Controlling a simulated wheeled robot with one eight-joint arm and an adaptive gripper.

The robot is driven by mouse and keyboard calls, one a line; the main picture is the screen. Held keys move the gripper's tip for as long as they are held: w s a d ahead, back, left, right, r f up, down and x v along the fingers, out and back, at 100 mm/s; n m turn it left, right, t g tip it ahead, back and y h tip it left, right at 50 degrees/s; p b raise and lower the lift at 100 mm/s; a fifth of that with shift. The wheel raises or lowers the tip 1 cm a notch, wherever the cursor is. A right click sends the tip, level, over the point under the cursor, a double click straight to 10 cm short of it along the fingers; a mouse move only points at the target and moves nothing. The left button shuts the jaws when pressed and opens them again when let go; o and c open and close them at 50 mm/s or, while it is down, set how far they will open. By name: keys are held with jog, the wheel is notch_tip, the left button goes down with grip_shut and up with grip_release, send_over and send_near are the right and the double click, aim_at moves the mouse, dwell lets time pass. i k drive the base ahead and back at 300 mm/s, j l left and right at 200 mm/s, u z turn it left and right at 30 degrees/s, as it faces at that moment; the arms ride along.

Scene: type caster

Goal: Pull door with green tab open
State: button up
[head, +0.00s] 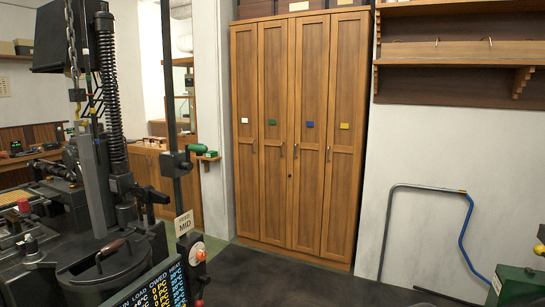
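A tall wooden cabinet (291,20) stands against the back wall, with several narrow doors side by side, all looking shut. The door with the green tab (272,210) is second from the left. Its green tab (272,122) sits at about mid-height. A slim metal handle (281,150) is on its right side, below the tab. Neighbouring doors carry a white tab (245,121) on the left, and a blue tab (310,125) and a yellow tab (344,126) on the right. My gripper is not in view.
A large dark casting machine (110,250) fills the left, with a post and a sign board (160,290) at its front. Dark floor (265,280) in front of the cabinet looks clear. A bent pipe frame (388,225) and a green box (515,285) stand at right.

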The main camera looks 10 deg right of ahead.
aim_at(274, 36)
jog(key=i, duration=0.65)
jog(key=i+z, duration=0.15)
jog(key=i, duration=1.1)
jog(key=i+j+z, duration=0.15)
jog(key=i, duration=0.5)
jog(key=i+j, duration=0.1)
jog(key=i, duration=0.5)
jog(key=i+j+z, duration=0.15)
jog(key=i, duration=0.5)
jog(key=i+j+z, duration=0.2)
jog(key=i, duration=0.25)
